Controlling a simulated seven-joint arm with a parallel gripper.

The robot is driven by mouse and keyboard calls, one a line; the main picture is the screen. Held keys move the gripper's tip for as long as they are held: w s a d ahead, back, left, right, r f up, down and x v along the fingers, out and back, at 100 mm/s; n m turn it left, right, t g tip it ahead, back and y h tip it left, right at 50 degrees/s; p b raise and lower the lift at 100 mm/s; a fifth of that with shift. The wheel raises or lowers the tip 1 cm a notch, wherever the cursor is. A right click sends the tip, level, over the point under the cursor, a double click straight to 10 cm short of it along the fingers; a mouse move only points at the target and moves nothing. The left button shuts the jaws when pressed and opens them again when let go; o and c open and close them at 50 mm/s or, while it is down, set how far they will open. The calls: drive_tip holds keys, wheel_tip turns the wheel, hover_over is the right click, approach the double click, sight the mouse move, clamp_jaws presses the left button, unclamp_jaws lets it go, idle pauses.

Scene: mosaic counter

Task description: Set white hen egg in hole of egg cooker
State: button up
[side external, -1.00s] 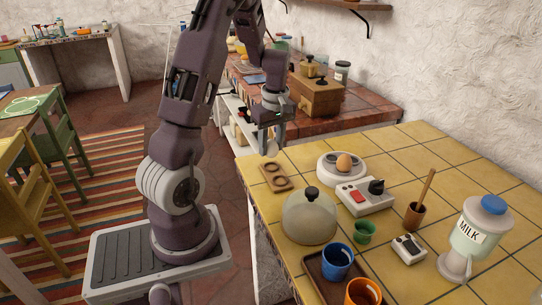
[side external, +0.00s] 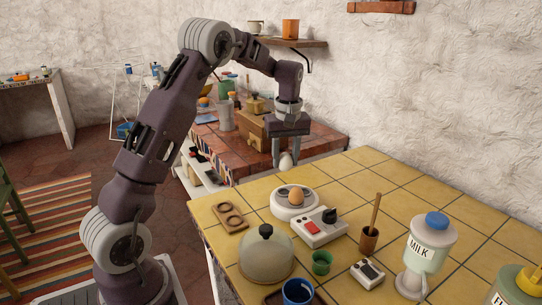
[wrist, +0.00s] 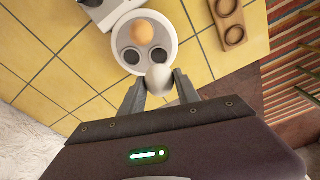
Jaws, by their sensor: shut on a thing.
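My gripper (side external: 286,162) is shut on the white hen egg (side external: 285,160), which sits between the fingertips above the back edge of the yellow counter. The wrist view also shows the white egg (wrist: 159,80) between the fingers. The egg cooker (side external: 284,214) is a white round unit on the yellow tiles, in front of and below my gripper. It shows in the wrist view (wrist: 168,27) with a brown egg (wrist: 142,32) in one hole and two dark empty holes nearer my gripper. The held egg is beside these holes in the wrist picture.
A control box (side external: 318,229) with a red button and black knob stands beside the cooker. A wooden two-hole holder (side external: 229,217) lies to its left. A domed cover (side external: 266,259), green cup (side external: 321,263) and milk dispenser (side external: 425,255) stand nearer the camera.

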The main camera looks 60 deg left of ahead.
drive_tip(key=shift+f, duration=2.95)
drive_tip(key=shift+f, duration=0.9)
drive_tip(key=o, duration=1.1)
drive_tip(key=shift+c, duration=0.2)
drive_tip(key=shift+r, duration=3.5)
